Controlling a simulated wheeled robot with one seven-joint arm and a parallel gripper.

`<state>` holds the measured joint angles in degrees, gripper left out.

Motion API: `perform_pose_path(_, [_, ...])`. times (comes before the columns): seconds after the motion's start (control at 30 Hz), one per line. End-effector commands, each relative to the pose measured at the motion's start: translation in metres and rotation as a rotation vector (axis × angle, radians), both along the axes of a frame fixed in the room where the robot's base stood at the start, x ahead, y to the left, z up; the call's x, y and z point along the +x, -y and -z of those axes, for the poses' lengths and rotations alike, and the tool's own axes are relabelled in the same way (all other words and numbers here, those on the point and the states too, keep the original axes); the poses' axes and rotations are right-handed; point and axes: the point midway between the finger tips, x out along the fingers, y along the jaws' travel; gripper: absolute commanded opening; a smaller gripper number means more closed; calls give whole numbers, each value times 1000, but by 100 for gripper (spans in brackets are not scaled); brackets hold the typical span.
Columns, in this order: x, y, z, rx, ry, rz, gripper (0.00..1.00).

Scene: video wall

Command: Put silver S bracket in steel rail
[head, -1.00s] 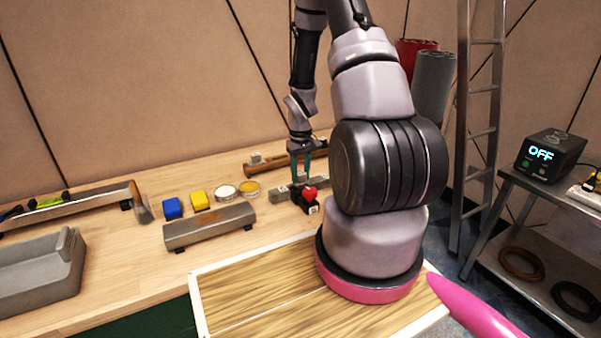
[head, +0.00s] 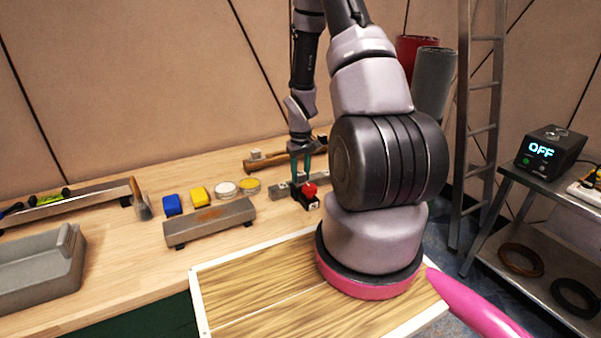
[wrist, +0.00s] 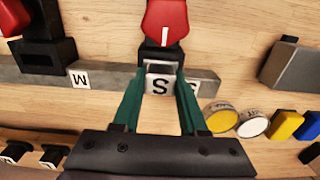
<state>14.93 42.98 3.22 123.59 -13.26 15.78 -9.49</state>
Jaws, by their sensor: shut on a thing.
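My gripper (wrist: 157,88) is shut on a small silver piece with a white S label (wrist: 160,84), the silver S bracket. The grey steel rail (wrist: 115,78) runs across the wrist view behind the fingertips, with a white M label on its left part and another S label partly hidden by the right finger. The bracket overlaps the rail in this view; I cannot tell whether it is seated in it or above it. In the head view my gripper (head: 302,172) points down at the rail (head: 280,191), and the bracket is too small to make out.
A black block with a red knob (wrist: 165,22) stands just beyond the bracket; another is at upper left. Round tins (wrist: 221,117), a yellow block (head: 199,196), a blue block (head: 172,205) and a grey bar on feet (head: 210,223) lie to the left in the head view.

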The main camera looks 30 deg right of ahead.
Motion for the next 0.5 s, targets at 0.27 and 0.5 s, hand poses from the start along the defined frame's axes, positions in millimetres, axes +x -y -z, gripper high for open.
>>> perform_pose_path(0.27, [0,0,1,0,1,0,0])
perform_pose_path(0.5, [0,0,1,0,0,0,77])
